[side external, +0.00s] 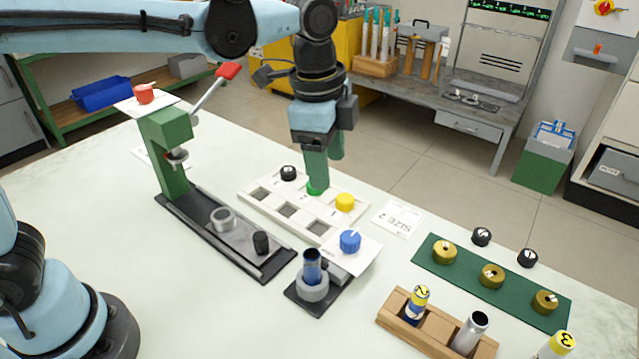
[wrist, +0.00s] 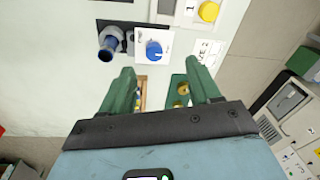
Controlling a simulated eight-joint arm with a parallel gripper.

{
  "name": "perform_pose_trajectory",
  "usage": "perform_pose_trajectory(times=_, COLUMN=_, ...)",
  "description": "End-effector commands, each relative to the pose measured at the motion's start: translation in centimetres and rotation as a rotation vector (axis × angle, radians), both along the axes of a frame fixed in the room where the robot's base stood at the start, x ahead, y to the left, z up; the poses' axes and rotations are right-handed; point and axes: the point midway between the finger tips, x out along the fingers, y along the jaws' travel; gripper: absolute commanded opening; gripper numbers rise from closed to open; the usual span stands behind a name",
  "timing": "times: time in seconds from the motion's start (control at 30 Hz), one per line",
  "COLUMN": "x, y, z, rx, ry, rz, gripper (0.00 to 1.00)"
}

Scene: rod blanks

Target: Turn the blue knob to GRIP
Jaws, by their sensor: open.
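The blue knob (side external: 350,241) sits on a white plate (side external: 366,258) beside the clamp, which has a grey ring holding a blue cylinder (side external: 311,266). A pale pointer line marks the knob's top. The plate's lettering is too small to read. The knob also shows in the wrist view (wrist: 154,49), above the gap between the fingers. My gripper (side external: 326,170), with green fingers, is open and empty. It hangs over the far side of the white tray, behind and left of the knob in the side view, apart from it. The open fingers also show in the wrist view (wrist: 162,72).
The white tray (side external: 263,213) holds black, green and yellow caps; my finger partly hides the green one. A green press (side external: 168,150) with a red-tipped lever stands left. A green mat (side external: 468,277) with brass pieces and a wooden rack (side external: 397,312) lie right.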

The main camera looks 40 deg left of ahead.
Motion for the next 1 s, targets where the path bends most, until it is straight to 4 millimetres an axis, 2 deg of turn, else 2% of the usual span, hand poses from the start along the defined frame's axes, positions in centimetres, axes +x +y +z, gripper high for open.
perform_pose_trajectory(times=0.03, x=0.4, y=-1.3, z=-0.2, rx=0.015, ry=0.023, rz=-0.072, gripper=0.62)
perform_pose_trajectory(times=0.1, x=0.7, y=-2.6, z=-0.5, rx=0.033, ry=0.052, rz=-0.159, gripper=0.62)
perform_pose_trajectory(times=0.3, x=1.0, y=-4.7, z=-1.1, rx=0.060, ry=0.100, rz=-0.296, gripper=0.62)
perform_pose_trajectory(times=0.43, x=1.0, y=-4.8, z=-1.7, rx=0.063, ry=0.106, rz=-0.311, gripper=0.62)
perform_pose_trajectory(times=0.57, x=1.0, y=-4.8, z=-3.0, rx=0.063, ry=0.105, rz=-0.309, gripper=0.62)
perform_pose_trajectory(times=1.0, x=1.0, y=-4.8, z=-10.3, rx=0.062, ry=0.103, rz=-0.306, gripper=0.62)
